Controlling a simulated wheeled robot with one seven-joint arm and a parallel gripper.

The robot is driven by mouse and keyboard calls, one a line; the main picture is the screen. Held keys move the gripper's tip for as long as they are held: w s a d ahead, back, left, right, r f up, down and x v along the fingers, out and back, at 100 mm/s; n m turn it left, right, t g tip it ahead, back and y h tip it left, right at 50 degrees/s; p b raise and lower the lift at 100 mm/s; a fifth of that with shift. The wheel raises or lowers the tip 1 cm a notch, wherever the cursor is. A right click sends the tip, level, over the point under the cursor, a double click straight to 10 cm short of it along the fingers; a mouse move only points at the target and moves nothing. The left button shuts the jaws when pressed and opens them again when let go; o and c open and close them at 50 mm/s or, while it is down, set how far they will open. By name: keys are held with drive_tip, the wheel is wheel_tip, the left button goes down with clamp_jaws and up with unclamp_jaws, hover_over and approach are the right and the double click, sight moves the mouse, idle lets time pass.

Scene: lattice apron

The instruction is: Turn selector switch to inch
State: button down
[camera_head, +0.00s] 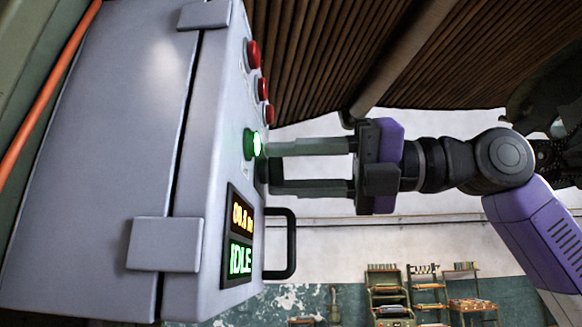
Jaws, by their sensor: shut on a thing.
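A grey control box (150,120) fills the left half of the view, seen from its side. The selector switch (262,171) is a small dark knob on the panel face, just below the lit green button (253,144). My gripper (272,168) reaches in from the right, with its two long fingers pointing at the panel. The fingertips are at the knob, one above it and one below, and the gripper is shut on it. The knob is mostly hidden by the fingers and the steep angle, so its pointer and its position labels cannot be read.
Several red buttons (254,55) stick out above the green one. Below are an amber display (242,217), a green display reading IDLE (240,258), and a black handle (290,243) jutting from the panel. Shelves (387,290) stand far behind. An orange pipe (45,100) runs at left.

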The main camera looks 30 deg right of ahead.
drive_tip(key=shift+m, duration=0.3)
drive_tip(key=m, duration=1.1)
drive_tip(key=f+m, duration=0.1)
drive_tip(key=m, duration=0.5)
drive_tip(key=shift+m, duration=0.3)
idle(0.5)
drive_tip(key=c, duration=0.9)
unclamp_jaws()
drive_tip(key=shift+d, duration=0.1)
